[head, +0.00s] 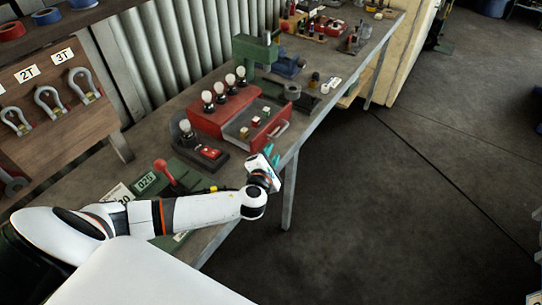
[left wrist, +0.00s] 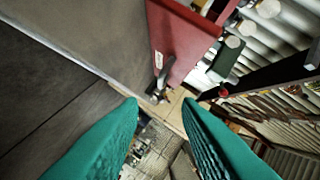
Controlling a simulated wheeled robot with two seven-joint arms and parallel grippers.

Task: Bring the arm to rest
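My left arm reaches in from the left in the head view, over the front edge of the workbench (head: 215,172). My left gripper (head: 274,160) is past the bench edge, just in front of the open drawer (head: 233,128) of the red box. In the left wrist view the two teal fingers of the left gripper (left wrist: 160,102) stand apart with nothing between them. The red drawer front (left wrist: 182,38) and its metal handle (left wrist: 161,78) show beyond the fingertips, and I see no contact. My right gripper is not in view.
The red box (head: 222,106) carries several bulbs; small blocks lie in its drawer. A black device with a red switch (head: 208,152) and a red-handled lever (head: 165,172) stand near my forearm. A shackle board (head: 60,100) is at left. Open floor (head: 400,190) lies right.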

